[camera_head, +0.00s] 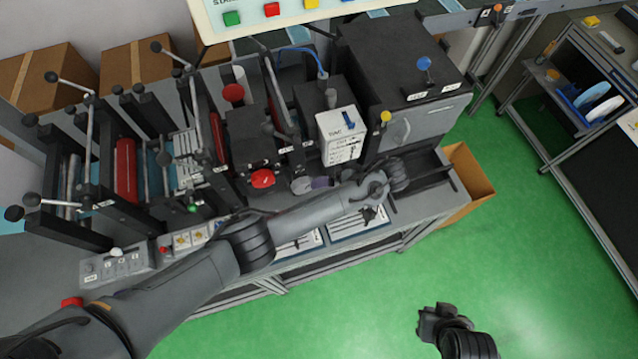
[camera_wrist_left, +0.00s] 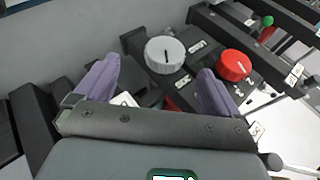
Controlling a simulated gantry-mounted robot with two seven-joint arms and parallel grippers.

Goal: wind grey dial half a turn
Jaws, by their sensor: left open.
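The grey dial (camera_wrist_left: 165,53) is a round light-grey knob with a dark pointer line, which stands nearly upright in the wrist view. In the head view the dial (camera_head: 302,186) is on the machine's front, just left of my gripper. My left gripper (camera_wrist_left: 157,66) is open, its purple fingers apart with the dial ahead between them; I see no contact. In the head view the left gripper (camera_head: 322,182) is partly hidden by its own arm. My right gripper (camera_head: 432,322) is low in the head view, above the green floor; its fingers are unclear.
A red dial (camera_wrist_left: 235,65) sits close right of the grey one in the wrist view, and left of it in the head view (camera_head: 262,179). A white labelled box (camera_head: 341,135) stands behind the gripper. A cardboard box (camera_head: 468,190) is at the bench's right end. The floor is clear.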

